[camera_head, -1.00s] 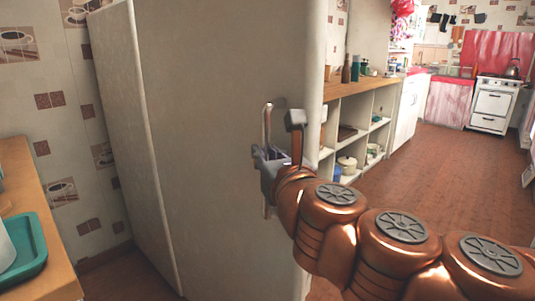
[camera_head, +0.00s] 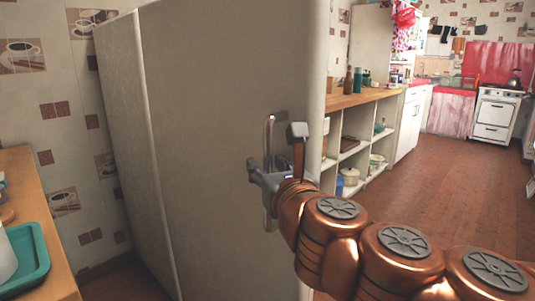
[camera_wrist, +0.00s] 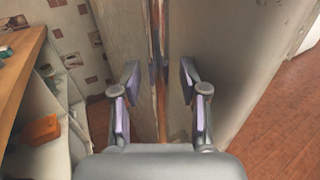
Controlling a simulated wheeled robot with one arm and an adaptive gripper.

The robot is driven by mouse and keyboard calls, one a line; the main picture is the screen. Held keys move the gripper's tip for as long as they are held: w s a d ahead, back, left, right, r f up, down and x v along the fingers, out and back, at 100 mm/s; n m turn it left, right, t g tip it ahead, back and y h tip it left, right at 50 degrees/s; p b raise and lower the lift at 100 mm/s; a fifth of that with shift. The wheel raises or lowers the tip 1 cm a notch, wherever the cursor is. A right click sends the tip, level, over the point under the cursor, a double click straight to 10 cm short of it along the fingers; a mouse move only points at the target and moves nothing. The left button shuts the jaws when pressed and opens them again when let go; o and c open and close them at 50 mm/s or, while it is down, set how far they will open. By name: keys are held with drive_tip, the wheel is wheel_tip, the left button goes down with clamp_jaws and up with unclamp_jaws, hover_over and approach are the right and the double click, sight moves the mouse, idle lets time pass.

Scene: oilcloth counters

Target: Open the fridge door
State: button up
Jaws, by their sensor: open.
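The fridge (camera_head: 215,80) is a tall off-white cabinet that fills the middle of the head view. Its slim vertical metal handle (camera_head: 269,135) is on the broad face, towards the right edge. I see no open gap at that edge. My gripper (camera_head: 266,176) is at the handle's middle, with its fingers spread. In the wrist view, the handle (camera_wrist: 159,60) shows as a shiny brownish upright strip between the two open fingers (camera_wrist: 157,92), with space on both sides. Whether the strip reaches fully between the pads is hard to tell. The gripper hides part of the handle in the head view.
A wooden counter (camera_head: 30,225) with a teal tray (camera_head: 26,252) is at the left. Shelves (camera_head: 350,150) under a wooden top stand beyond the fridge on the right. The brown tiled floor (camera_head: 440,190) is clear to the right, towards a white stove (camera_head: 495,115).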

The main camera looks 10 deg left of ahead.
sight(270, 117)
drive_tip(key=shift+r, duration=0.15)
drive_tip(key=shift+r, duration=3.25)
wheel_tip(270, 117, up, 2)
drive_tip(key=shift+w+r, duration=0.1)
drive_tip(key=shift+w, duration=0.05)
drive_tip(key=shift+d+r, duration=0.1)
drive_tip(key=shift+r, duration=1.1)
drive_tip(key=f, duration=0.2)
drive_tip(key=a+f+g, duration=0.1)
drive_tip(key=shift+s, duration=0.4)
drive_tip(key=s+a+f+p, duration=0.1)
drive_tip(key=s+a+p, duration=0.2)
drive_tip(key=s+p, duration=0.2)
drive_tip(key=s, duration=0.3)
drive_tip(key=shift+s, duration=0.3)
